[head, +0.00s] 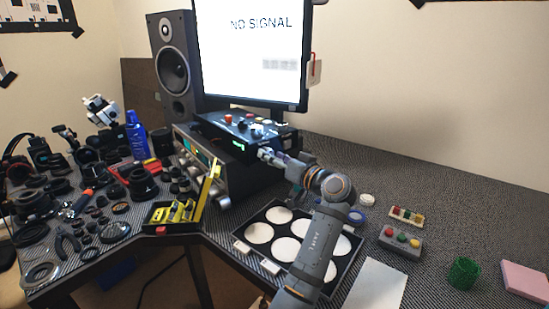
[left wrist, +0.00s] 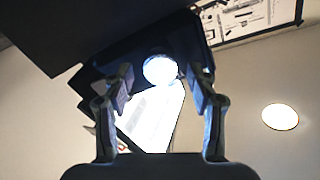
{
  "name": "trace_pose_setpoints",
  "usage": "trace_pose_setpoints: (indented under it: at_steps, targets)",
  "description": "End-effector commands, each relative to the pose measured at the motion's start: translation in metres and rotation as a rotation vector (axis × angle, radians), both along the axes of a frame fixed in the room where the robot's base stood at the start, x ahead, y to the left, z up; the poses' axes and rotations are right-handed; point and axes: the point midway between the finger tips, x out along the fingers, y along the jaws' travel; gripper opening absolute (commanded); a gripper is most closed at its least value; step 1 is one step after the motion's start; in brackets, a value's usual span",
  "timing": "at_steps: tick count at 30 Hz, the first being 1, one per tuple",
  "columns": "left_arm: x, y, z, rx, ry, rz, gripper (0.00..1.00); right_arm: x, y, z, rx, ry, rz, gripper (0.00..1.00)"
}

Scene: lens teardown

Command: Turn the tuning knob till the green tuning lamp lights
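A silver receiver (head: 204,163) with a lit green strip on its front stands below the speaker. A black box (head: 243,131) with coloured buttons on top sits over it and shows a small green light (head: 239,145). I cannot make out which light is the tuning lamp. My left gripper (head: 266,154) is beside the black box's right front. In the left wrist view its two fingers (left wrist: 160,80) stand apart, with a bright round disc (left wrist: 160,69) showing between them; it may be a knob, and contact is unclear. My right gripper is out of view.
A monitor (head: 252,50) reads "NO SIGNAL" above the box. A yellow organiser (head: 180,212) stands left of my arm, a tray with white discs (head: 258,234) below it. Camera parts crowd the left table; the right back table is clear.

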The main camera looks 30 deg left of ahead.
Motion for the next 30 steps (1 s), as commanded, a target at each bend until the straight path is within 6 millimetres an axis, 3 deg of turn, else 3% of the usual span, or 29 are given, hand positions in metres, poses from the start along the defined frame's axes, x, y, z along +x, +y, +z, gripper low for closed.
trace_pose_setpoints:
  at_steps: [8,21,30]
  targets:
    - [0.000,0.000,0.008,-0.001,-0.004,0.000,0.58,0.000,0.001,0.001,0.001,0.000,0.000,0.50]
    - [0.000,0.000,0.092,0.000,-0.002,0.000,0.58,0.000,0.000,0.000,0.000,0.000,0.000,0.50]
    - [0.000,0.000,0.100,-0.001,0.000,0.000,0.58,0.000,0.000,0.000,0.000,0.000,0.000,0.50]
